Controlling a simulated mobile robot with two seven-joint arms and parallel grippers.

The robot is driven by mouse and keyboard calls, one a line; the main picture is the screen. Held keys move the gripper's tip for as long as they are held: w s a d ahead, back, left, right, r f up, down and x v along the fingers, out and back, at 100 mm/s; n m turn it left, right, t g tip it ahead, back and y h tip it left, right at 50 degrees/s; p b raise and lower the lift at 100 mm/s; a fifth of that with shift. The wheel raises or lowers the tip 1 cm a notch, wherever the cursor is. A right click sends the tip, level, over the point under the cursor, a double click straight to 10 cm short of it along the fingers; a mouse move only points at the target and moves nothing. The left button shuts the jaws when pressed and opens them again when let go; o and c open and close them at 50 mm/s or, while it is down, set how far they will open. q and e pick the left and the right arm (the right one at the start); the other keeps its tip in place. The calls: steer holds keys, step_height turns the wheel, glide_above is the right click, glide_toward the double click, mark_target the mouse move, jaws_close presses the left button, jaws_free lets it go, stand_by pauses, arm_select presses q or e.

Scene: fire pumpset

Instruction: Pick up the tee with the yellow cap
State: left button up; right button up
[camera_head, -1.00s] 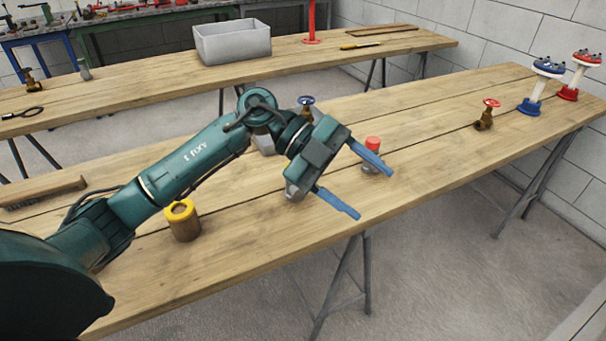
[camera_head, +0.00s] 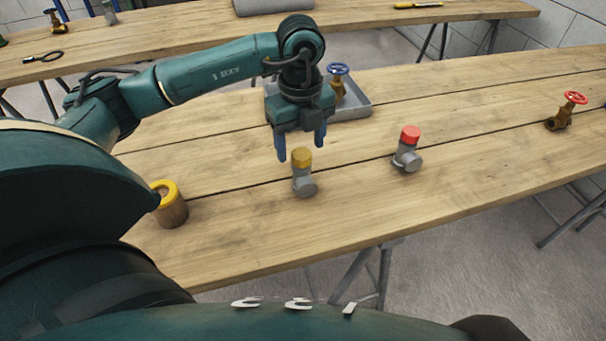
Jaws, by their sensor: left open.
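The tee with the yellow cap (camera_head: 304,178) stands on the near wooden table, a grey fitting with its yellow cap on top and a side branch toward me. My left gripper (camera_head: 301,157) points down with its two blue fingers spread. The fingers appear just above or behind the yellow cap, one to each side of it in the picture. The gripper is open and holds nothing. Whether the fingers touch the cap cannot be told. My right gripper is not in view.
A similar tee with a red cap (camera_head: 408,149) stands to the right. A grey tray (camera_head: 357,108) with a blue-wheeled valve (camera_head: 338,84) lies behind. A yellow-rimmed cylinder (camera_head: 170,207) stands left, a red-wheeled valve (camera_head: 566,111) far right. Bare wood lies between them.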

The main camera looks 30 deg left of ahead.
mark_target(303, 176)
arm_select(q)
steer(key=f, duration=0.5)
steer(key=shift+s+d+f, duration=0.15)
steer(key=shift+d+f, duration=0.05)
steer(key=shift+f, duration=0.15)
